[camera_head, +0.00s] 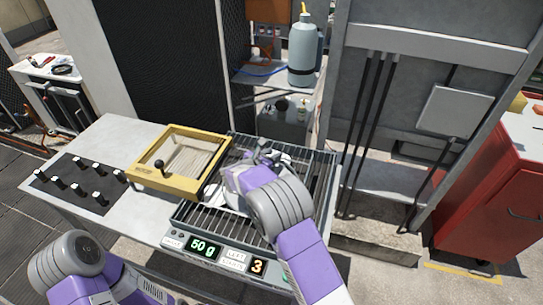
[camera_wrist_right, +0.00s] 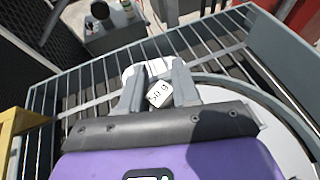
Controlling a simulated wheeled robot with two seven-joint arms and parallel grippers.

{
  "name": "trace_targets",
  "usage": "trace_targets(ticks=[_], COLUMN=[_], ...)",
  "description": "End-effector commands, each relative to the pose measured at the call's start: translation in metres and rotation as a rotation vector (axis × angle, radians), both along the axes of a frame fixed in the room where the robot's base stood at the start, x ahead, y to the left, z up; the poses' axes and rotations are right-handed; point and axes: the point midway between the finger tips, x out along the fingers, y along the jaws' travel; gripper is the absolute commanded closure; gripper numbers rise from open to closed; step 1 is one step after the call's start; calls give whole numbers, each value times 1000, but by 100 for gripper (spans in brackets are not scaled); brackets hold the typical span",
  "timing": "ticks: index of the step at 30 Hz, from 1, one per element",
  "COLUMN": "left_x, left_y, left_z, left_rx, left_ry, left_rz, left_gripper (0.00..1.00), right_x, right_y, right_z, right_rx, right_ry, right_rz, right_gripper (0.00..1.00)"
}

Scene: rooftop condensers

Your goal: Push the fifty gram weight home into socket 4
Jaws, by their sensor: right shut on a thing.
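My right gripper (camera_head: 266,158) is over the slatted rack (camera_head: 319,180) at the middle of the head view. In the right wrist view its two fingers (camera_wrist_right: 160,82) are shut on a small white weight (camera_wrist_right: 158,95) marked "50 g". A pale rounded shape lies just beyond the fingertips. Socket 4 cannot be made out; the gripper and forearm cover much of the rack. My left gripper is out of view; only part of the left arm shows at bottom left.
A yellow-framed box (camera_head: 142,178) with a black knob stands left of the rack, close to my right gripper. A dark mat (camera_head: 62,187) with several small white-topped pieces lies at the table's left. A grey bottle (camera_head: 302,52) stands on a shelf behind. A red cabinet (camera_head: 499,190) is at right.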

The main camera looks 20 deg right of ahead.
Motion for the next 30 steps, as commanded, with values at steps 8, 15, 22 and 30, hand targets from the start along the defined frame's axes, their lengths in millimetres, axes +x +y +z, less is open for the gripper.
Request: trace_targets(ticks=[8, 15, 22, 30], left_x=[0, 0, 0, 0], left_y=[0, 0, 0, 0], left_z=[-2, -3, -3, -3], left_rx=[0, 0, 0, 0], left_ry=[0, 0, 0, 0], left_rz=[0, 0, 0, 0], left_gripper=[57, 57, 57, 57], right_x=[0, 0, 0, 0], right_y=[0, 0, 0, 1], right_z=[-4, -7, -7, -7], right_rx=[0, 0, 0, 0], right_ry=[0, 0, 0, 0], right_rz=[0, 0, 0, 0], right_gripper=[100, 100, 40, 40])
